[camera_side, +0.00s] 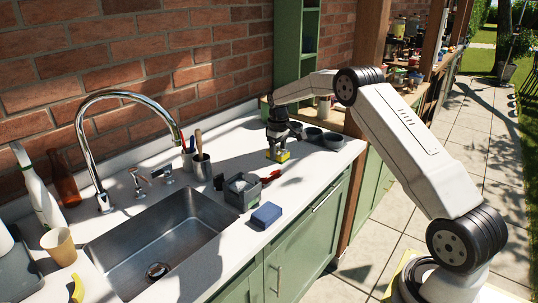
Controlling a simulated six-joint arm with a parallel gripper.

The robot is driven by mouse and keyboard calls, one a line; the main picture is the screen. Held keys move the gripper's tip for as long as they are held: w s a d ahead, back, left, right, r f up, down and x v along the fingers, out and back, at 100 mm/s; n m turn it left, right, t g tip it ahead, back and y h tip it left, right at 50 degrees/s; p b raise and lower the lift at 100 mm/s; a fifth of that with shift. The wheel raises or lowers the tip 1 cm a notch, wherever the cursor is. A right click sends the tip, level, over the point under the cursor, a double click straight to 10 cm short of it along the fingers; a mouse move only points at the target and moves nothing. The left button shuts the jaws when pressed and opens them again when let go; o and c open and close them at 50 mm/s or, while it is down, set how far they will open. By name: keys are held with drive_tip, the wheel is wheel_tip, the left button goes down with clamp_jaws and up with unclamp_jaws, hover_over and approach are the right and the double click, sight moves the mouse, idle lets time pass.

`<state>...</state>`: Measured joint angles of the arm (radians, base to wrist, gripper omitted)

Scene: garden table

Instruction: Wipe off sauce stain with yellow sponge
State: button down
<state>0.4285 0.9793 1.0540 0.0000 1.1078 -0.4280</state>
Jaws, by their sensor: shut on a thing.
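A yellow sponge (283,157) is at the white countertop, right of the sink. My gripper (278,149) points down and is shut on the sponge. The sponge is at or just above the counter; I cannot tell which. A red sauce stain (271,175) shows on the counter, just in front and to the left of the sponge. Any part of the stain under the sponge is hidden.
A grey container (242,191) and a blue sponge (266,214) stand left of the stain. Dark bowls (333,140) are close on the right. A metal cup with utensils (202,167) is behind. The sink (165,240) and tap (82,130) are further left.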

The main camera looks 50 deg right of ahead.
sight(276, 174)
drive_tip(key=shift+s+d+r, duration=0.3)
drive_tip(key=shift+d+r, duration=0.1)
drive_tip(key=shift+d, duration=0.05)
drive_tip(key=shift+f, duration=3.9)
drive_tip(key=shift+a+f, duration=0.3)
drive_tip(key=shift+a, duration=3.7)
drive_tip(key=shift+w, duration=1.05)
drive_tip(key=d, duration=0.8)
drive_tip(key=shift+d, duration=0.15)
drive_tip(key=shift+w, duration=1.15)
drive_tip(key=shift+a, duration=4.15)
drive_tip(key=shift+s, duration=1.2)
drive_tip(key=shift+d, duration=1.6)
drive_tip(key=d, duration=0.5)
wheel_tip(276, 174, up, 4)
drive_tip(key=shift+w+r, duration=0.15)
drive_tip(key=shift+r, duration=0.05)
drive_tip(key=shift+a+r, duration=0.1)
drive_tip(key=shift+r, duration=1.9)
